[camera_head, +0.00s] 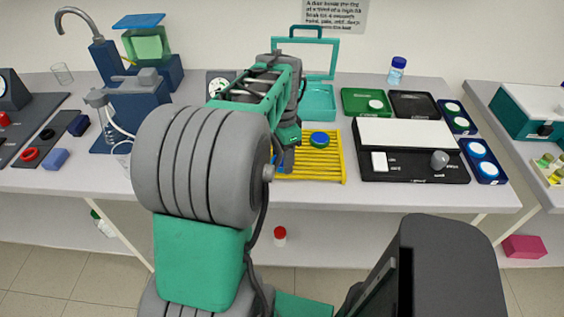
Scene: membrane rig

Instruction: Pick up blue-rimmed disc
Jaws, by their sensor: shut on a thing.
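My gripper (284,160) is low over the left side of the yellow slatted rack (325,168), partly hidden by my own arm. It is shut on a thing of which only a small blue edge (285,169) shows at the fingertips. This fits the blue-rimmed disc, but most of it is hidden. I cannot tell whether the held thing touches the slats.
A black device with a white plate (407,133) stands right of the rack. Blue trays (498,179) with white discs lie beyond it. Behind are a green tray (350,95), a black tray (413,98) and a teal frame (333,58). A sink tap (75,12) stands left.

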